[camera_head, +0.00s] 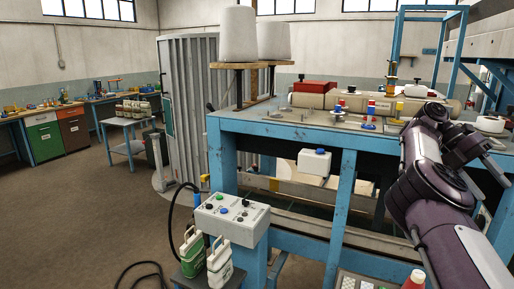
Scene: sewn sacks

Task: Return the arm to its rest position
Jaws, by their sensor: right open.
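My right arm, dark purple and black, rises from the lower right corner and bends over the right part of the blue-framed machine table (283,131). Beyond the bend it points down and to the right, ending in my right gripper (496,167) near the right picture edge. The gripper is small and partly dark against the background; it is open, and I see nothing held in it. My left arm and gripper are not in view.
Two large white thread cones (237,36) stand at the table's back left. A beige machine body (375,104) lies along the tabletop. A grey control box (232,215) projects at the front, above green-and-white cans (219,262). Open floor (85,215) lies left.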

